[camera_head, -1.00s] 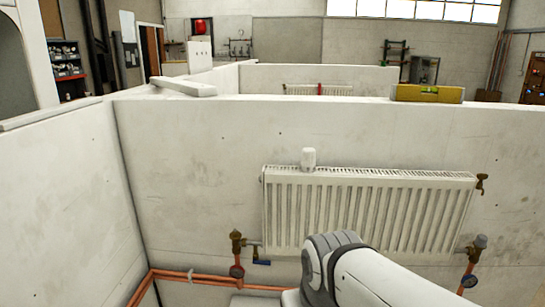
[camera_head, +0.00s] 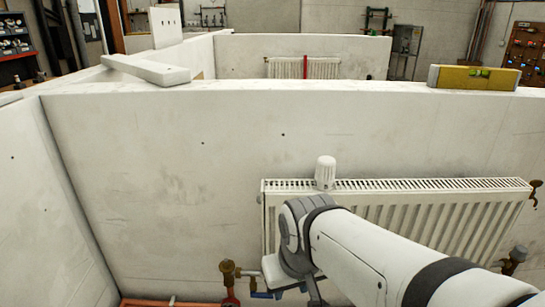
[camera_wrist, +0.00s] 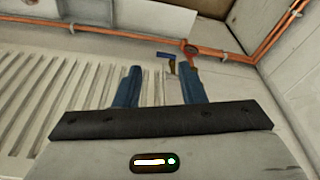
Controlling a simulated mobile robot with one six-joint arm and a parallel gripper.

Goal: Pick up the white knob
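The white knob (camera_head: 325,172) stands upright at the left part of the top of the white radiator (camera_head: 440,188) in the head view. It does not show in the wrist view. My gripper (camera_wrist: 159,83) has its two blue fingers spread apart, with nothing between them. In the wrist view it faces the ribbed radiator front (camera_wrist: 35,90) and the wall beside it. In the head view my arm is in front of the radiator's left end, below the knob, and my fingertips cannot be made out.
A brass valve (camera_head: 228,272) with copper pipe is at the radiator's lower left; pipes (camera_wrist: 130,35) cross the wrist view. A yellow level (camera_head: 474,77) and a white bar (camera_head: 146,70) lie on the wall tops. The space above the knob is clear.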

